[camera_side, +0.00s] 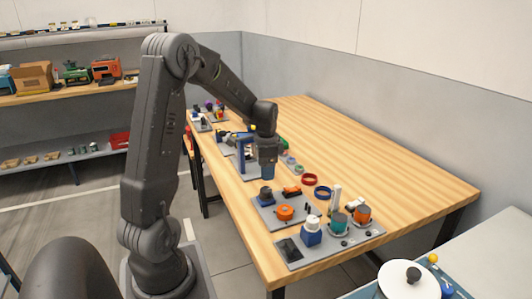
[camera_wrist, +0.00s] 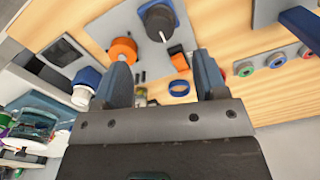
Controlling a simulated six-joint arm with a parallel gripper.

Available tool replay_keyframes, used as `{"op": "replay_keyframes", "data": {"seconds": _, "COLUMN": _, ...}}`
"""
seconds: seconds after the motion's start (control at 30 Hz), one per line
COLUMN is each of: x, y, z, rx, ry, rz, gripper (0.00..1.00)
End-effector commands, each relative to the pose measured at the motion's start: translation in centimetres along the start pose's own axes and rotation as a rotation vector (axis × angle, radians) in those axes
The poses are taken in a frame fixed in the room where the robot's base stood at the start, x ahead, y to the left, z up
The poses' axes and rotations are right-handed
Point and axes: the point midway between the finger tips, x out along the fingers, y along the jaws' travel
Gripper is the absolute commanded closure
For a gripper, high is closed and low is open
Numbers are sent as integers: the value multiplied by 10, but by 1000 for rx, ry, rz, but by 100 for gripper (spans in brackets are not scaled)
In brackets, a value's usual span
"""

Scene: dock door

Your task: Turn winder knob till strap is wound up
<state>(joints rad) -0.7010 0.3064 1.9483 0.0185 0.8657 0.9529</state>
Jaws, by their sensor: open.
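My gripper (camera_side: 267,172) hangs above the bench in the side view, apart from the parts below it. In the wrist view its two blue fingers (camera_wrist: 162,78) are spread with nothing held between them. A grey board (camera_side: 268,217) carries an orange round part (camera_side: 285,212) and a dark knob on a blue base (camera_side: 266,194). In the wrist view, the orange round part (camera_wrist: 122,50) and the dark knob (camera_wrist: 158,20) lie beyond the fingertips. I cannot tell which part is the winder knob, and no strap is clearly visible.
A nearer board holds a white knob on a blue base (camera_side: 311,231), a green part (camera_side: 340,225) and an orange part (camera_side: 362,216). A red ring (camera_side: 309,180) and a blue ring (camera_side: 322,192) lie beside the boards. The right of the wooden bench (camera_side: 400,185) is clear.

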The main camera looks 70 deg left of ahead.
Motion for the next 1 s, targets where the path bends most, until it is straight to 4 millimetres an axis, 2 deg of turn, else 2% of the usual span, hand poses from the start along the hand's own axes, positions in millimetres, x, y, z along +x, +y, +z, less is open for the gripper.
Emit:
{"op": "replay_keyframes", "data": {"seconds": 0.1, "x": -26, "y": 0, "z": 0, "rx": 1, "ry": 3, "rz": -4, "gripper": 34}}
{"op": "replay_keyframes", "data": {"seconds": 0.3, "x": -51, "y": 0, "z": 0, "rx": 1, "ry": 1, "rz": -1, "gripper": 34}}
{"op": "replay_keyframes", "data": {"seconds": 0.77, "x": -59, "y": 2, "z": 0, "rx": 1, "ry": 1, "rz": 0, "gripper": 34}}
{"op": "replay_keyframes", "data": {"seconds": 0.87, "x": -67, "y": 14, "z": -5, "rx": -5, "ry": 14, "rz": -16, "gripper": 34}}
{"op": "replay_keyframes", "data": {"seconds": 0.97, "x": -85, "y": 47, "z": -12, "rx": -23, "ry": 49, "rz": -49, "gripper": 34}}
{"op": "replay_keyframes", "data": {"seconds": 1.0, "x": -94, "y": 64, "z": -15, "rx": -36, "ry": 70, "rz": -64, "gripper": 34}}
